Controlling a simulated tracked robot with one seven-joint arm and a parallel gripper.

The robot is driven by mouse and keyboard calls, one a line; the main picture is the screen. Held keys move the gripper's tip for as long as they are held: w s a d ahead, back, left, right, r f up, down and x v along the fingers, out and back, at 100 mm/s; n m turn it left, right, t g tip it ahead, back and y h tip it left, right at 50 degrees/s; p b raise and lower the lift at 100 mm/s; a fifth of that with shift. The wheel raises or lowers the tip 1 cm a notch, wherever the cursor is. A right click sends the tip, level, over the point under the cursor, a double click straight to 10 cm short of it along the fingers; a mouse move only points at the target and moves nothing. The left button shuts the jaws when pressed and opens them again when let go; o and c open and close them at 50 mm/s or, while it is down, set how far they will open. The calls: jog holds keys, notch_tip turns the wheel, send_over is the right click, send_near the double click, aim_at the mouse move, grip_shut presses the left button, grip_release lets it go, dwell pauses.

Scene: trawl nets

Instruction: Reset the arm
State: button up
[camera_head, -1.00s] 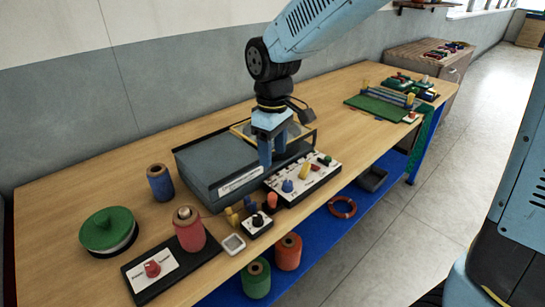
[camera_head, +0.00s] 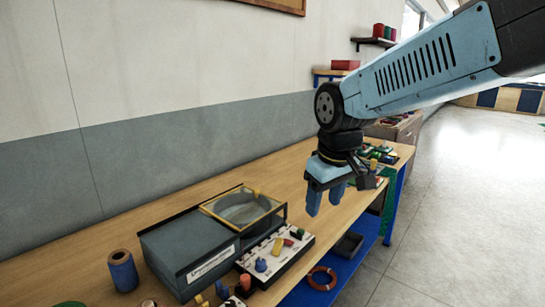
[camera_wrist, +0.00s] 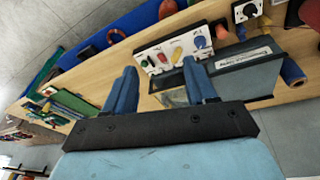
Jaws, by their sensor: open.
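My gripper (camera_head: 325,200) is in the air above the front edge of the wooden table, to the right of the grey machine. Its two blue fingers point down and hold nothing. In the wrist view my gripper (camera_wrist: 160,90) shows its fingers spread apart with an empty gap. Beyond the gap are the white control panel (camera_wrist: 165,48) with coloured knobs and part of the grey machine (camera_wrist: 255,78). My blue arm reaches in from the upper right.
The grey machine with a yellow-framed lid (camera_head: 205,215) stands on the table (camera_head: 80,250). A blue spool (camera_head: 123,272) is at left. A red ring (camera_head: 322,279) and a dark tray (camera_head: 347,244) lie on the blue lower shelf. The floor (camera_head: 440,200) at right is clear.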

jog(key=s+d+r+m+t, duration=0.2)
jog(key=s+d+m, duration=0.4)
jog(key=s+d, duration=0.3)
jog(key=shift+d+r+m+t+h, duration=0.3)
jog(key=shift+d+r+t, duration=0.15)
jog(key=shift+d, duration=1.45)
jog(key=shift+s, duration=0.1)
jog(key=shift+c, duration=0.3)
